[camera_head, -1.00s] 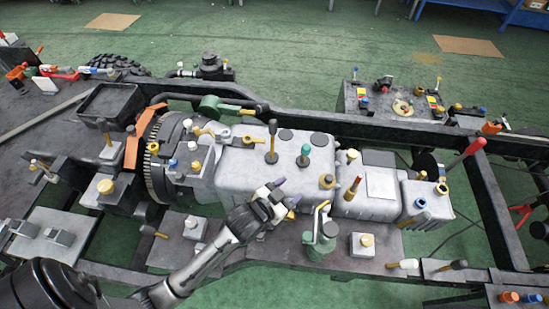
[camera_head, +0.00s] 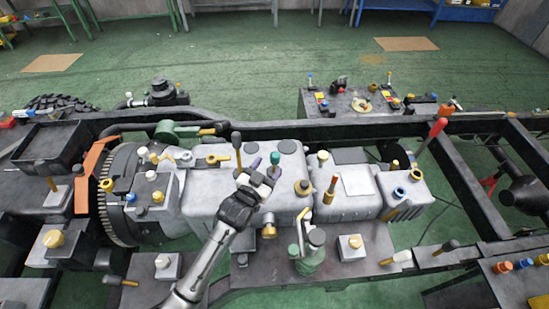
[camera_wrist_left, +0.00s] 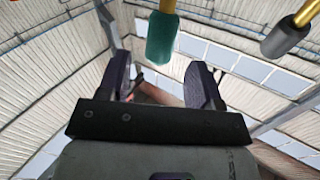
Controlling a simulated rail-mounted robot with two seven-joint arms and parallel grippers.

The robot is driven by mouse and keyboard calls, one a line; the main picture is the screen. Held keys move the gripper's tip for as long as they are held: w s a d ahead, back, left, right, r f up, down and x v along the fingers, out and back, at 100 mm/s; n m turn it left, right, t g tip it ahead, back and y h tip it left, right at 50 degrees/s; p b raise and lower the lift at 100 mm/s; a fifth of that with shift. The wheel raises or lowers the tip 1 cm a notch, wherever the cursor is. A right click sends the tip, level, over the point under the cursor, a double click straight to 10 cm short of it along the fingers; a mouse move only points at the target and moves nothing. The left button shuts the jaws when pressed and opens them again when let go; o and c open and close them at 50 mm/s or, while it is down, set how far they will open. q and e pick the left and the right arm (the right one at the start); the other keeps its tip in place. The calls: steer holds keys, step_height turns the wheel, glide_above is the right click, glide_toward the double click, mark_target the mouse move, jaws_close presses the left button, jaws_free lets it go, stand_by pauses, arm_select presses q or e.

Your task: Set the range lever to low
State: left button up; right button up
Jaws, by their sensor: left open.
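A lever with a teal knob (camera_head: 275,159) stands on the grey gearbox (camera_head: 215,190). A lever with a dark knob on a yellow shaft (camera_head: 237,142) stands to its left. I cannot tell from labels which one is the range lever. My left gripper (camera_head: 264,171), with purple fingertips, is right by the teal knob and partly hides its lower shaft. In the left wrist view the gripper (camera_wrist_left: 160,84) is open and empty. The teal knob (camera_wrist_left: 161,38) is above the gap between the fingers there, and the dark knob (camera_wrist_left: 285,37) is at right. My right gripper is out of view.
A lever with an orange shaft (camera_head: 332,184) and a tall red-knobbed lever (camera_head: 433,135) stand to the right. A green pump-like part (camera_head: 312,250) stands in front. The dark frame rail (camera_head: 350,126) runs behind the gearbox.

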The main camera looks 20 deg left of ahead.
mark_target(272, 161)
arm_select(q)
steer(key=shift+w+d, duration=0.2)
steer(key=shift+w, duration=1.05)
steer(key=shift+w+d, duration=0.15)
steer(key=shift+w, duration=1.05)
jaws_close()
